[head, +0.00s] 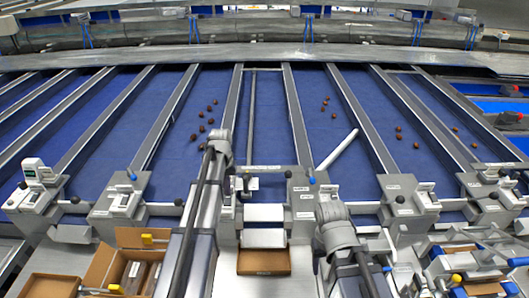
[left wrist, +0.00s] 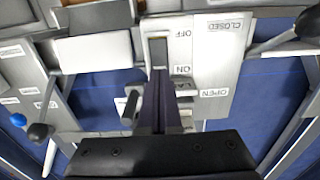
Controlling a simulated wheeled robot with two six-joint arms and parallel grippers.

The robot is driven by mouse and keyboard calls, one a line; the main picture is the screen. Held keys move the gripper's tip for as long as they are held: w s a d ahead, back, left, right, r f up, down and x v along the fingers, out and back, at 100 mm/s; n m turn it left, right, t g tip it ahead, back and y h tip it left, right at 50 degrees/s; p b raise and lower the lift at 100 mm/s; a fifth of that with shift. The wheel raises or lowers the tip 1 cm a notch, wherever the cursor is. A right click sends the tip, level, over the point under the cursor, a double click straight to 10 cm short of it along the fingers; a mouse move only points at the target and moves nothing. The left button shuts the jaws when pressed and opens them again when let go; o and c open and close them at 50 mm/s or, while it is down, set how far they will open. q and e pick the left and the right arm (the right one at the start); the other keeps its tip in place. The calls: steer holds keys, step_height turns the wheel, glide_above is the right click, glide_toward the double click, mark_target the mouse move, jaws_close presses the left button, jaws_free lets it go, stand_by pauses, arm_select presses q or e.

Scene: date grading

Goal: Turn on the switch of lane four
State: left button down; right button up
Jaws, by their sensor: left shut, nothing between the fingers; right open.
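In the left wrist view a switch (left wrist: 158,52) sits in a light plate. Its printed labels OFF and ON appear upside down, OFF nearer the top of the picture and ON lower. My left gripper (left wrist: 160,75) is shut and empty. Its dark fingertips overlap the ON end of the switch slot; whether they touch it I cannot tell. They hide part of the slot, so the lever's position is unclear. In the head view my left arm hides this gripper. My right gripper is not visible; only part of my right arm shows. Lane numbers are too small to read.
A plate marked CLOSED and OPEN (left wrist: 218,60) lies beside the switch. A white box (left wrist: 92,52) is on the other side. Blue belts (head: 262,115) carry scattered dates (head: 202,128) between metal rails. A cardboard box (head: 264,262) stands below one lane. A white bar (head: 338,149) slants across a belt.

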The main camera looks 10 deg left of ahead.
arm_select(q)
steer(key=shift+f+b, duration=0.95)
stand_by(0.8)
step_height(320, 180, up, 7)
steer(key=p, duration=0.7)
steer(key=shift+r, duration=0.15)
stand_by(0.8)
steer(key=shift+d+f, duration=0.1)
steer(key=shift+f, duration=0.1)
steer(key=s+d+f+m+b, duration=0.3)
steer(key=s+d+f+b, duration=0.6)
steer(key=s+d, duration=0.2)
steer(key=s+d+f+m+y+b, duration=0.1)
steer(key=s+d+f+m+b, duration=0.2)
steer(key=s+d+f+b, duration=0.6)
steer(key=s+d, duration=0.1)
steer(key=d, duration=0.4)
steer(key=shift+s+f+m+b, duration=0.2)
steer(key=shift+s+m+b, duration=0.1)
steer(key=shift+s, duration=0.1)
